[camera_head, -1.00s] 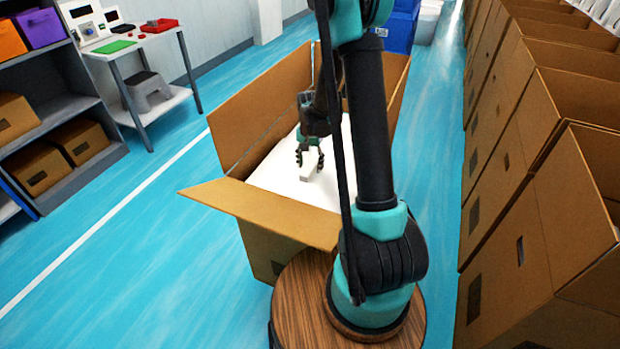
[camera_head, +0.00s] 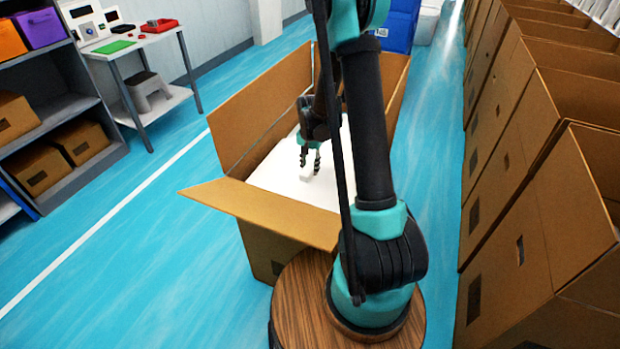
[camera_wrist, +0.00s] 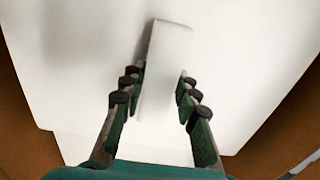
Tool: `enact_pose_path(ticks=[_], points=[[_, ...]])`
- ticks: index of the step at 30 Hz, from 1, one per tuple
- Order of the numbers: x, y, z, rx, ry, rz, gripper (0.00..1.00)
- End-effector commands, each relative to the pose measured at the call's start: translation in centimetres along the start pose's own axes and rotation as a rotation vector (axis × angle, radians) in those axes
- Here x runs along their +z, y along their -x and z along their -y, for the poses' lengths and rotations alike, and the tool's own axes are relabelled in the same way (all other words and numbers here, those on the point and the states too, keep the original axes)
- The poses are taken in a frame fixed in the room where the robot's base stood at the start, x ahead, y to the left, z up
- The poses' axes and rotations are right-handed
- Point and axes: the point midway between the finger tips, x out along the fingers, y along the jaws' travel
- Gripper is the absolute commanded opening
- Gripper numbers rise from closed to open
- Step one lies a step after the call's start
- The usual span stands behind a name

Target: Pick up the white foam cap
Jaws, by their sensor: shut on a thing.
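The white foam cap (camera_head: 282,188) lies as a broad flat white surface inside the open cardboard box (camera_head: 262,115). A raised white block stands on it; I cannot tell whether block and surface are one piece. My gripper (camera_head: 310,168) points down into the box at this block. In the wrist view, the white surface (camera_wrist: 70,75) fills most of the picture, and my gripper (camera_wrist: 158,88) has its dark-padded fingers on both sides of the raised block, shut on it. A narrow gap seems to show on the left, but exact contact is hard to see.
The box's front flap (camera_head: 255,210) is folded outward. A row of open cardboard boxes (camera_head: 540,200) stands on the right. A grey shelf (camera_head: 85,185) and a small worktable (camera_head: 140,45) are on the left. The blue floor between shelf and box is clear.

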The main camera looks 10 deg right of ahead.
Motion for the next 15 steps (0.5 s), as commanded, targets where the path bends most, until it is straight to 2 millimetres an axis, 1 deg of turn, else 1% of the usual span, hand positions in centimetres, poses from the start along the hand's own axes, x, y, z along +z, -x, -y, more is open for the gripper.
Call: enact_pose_path(ticks=[10, 15], points=[[0.0, 0.1, 0.0, 0.000, 0.000, 0.000, 0.00], [0.0, 1.1, 0.0, 0.000, 0.000, 0.000, 0.00]])
